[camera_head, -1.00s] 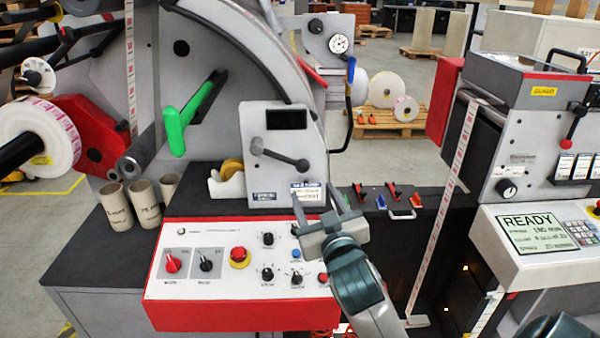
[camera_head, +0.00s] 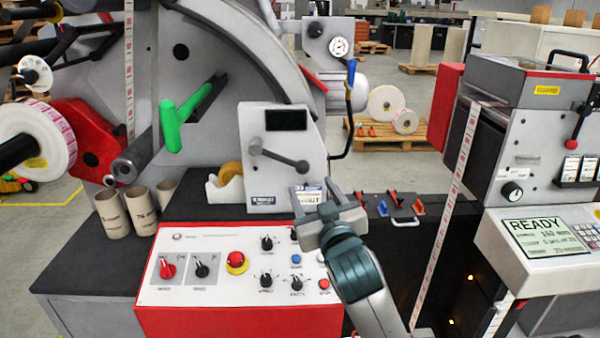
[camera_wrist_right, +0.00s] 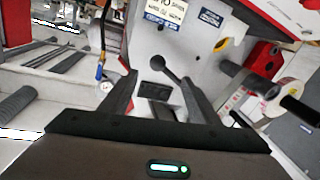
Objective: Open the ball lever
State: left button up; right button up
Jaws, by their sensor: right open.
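The ball lever (camera_head: 280,158) is a dark grey bar with rounded ends. It slopes down to the right across the front of an upright grey box (camera_head: 292,130), under a black window. In the right wrist view the lever (camera_wrist_right: 170,69) shows between and beyond the fingers. My right gripper (camera_head: 315,192) is open and empty, in front of and below the lever's right end in the head view. Its spread fingers also show in the wrist view (camera_wrist_right: 157,78). I see no contact with the lever. My left gripper is not in view.
A red-edged control panel (camera_head: 208,292) with knobs and red buttons lies below the box. A white tape dispenser (camera_head: 222,190) and cardboard cores (camera_head: 112,214) stand left of it. A green-handled lever (camera_head: 173,128) is farther left. A paper web (camera_head: 447,215) runs down at the right.

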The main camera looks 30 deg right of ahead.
aim_at(302, 170)
jog(key=x, duration=1)
jog(key=shift+w+d+p, duration=0.1)
jog(key=shift+p, duration=0.3)
jog(key=shift+w+d, duration=0.25)
jog(key=shift+w, duration=0.6)
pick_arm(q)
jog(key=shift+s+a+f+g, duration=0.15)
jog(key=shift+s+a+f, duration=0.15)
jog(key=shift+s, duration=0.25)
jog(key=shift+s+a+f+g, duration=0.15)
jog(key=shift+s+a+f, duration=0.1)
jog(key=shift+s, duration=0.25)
pick_arm(e)
jog(key=shift+c, duration=0.7)
